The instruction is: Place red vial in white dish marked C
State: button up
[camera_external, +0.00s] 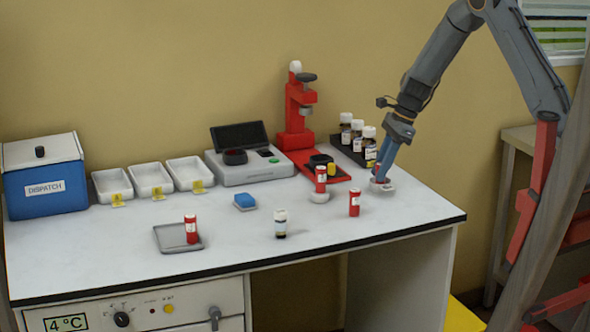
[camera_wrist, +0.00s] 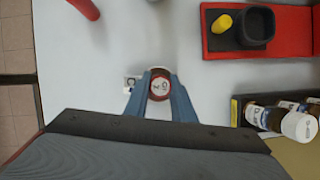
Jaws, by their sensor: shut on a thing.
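My gripper (camera_external: 380,174) is at the right end of the bench, its fingers (camera_wrist: 160,98) shut on a red vial. In the wrist view I look down on the vial's round top (camera_wrist: 160,86) between the blue fingers. Outside, the vial is mostly hidden by the fingers, just above or in a small white round stand (camera_external: 383,187); I cannot tell if it is lifted. Three white dishes, left (camera_external: 113,184), middle (camera_external: 151,178) and right (camera_external: 190,172), stand at the back left with yellow tags. Their letters are too small to read.
Other red vials stand in a grey tray (camera_external: 170,246), on a white stand (camera_external: 318,197) and on the bench (camera_external: 354,203). A white-capped bottle (camera_external: 280,224), blue sponge (camera_external: 244,201), scale (camera_external: 248,172), red press (camera_external: 296,120) and bottle rack (camera_external: 345,148) surround clear bench.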

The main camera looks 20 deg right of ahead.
jog(key=shift+f, duration=0.15)
jog(key=o, duration=1)
jog(key=w+b+v, duration=0.1)
jog(key=b+v, duration=0.2)
jog(key=v, duration=0.9)
jog(key=s+d+f+n+h, duration=0.1)
jog(key=s+d+f+n, duration=0.1)
jog(key=s+n, duration=0.4)
jog(key=s+d+f+n+h, duration=0.2)
jog(key=s+n, duration=0.5)
jog(key=s, duration=0.4)
jog(key=s+d+f+n+h, duration=0.1)
jog(key=s+d+f+n, duration=0.2)
jog(key=s+d+n, duration=0.2)
jog(key=shift+s+d+f+n, duration=0.15)
jog(key=shift+s+n, duration=0.4)
jog(key=shift+s, duration=0.6)
jog(key=shift+s+f+n, duration=0.25)
jog(key=shift+s+n, duration=0.3)
jog(key=shift+s, duration=0.6)
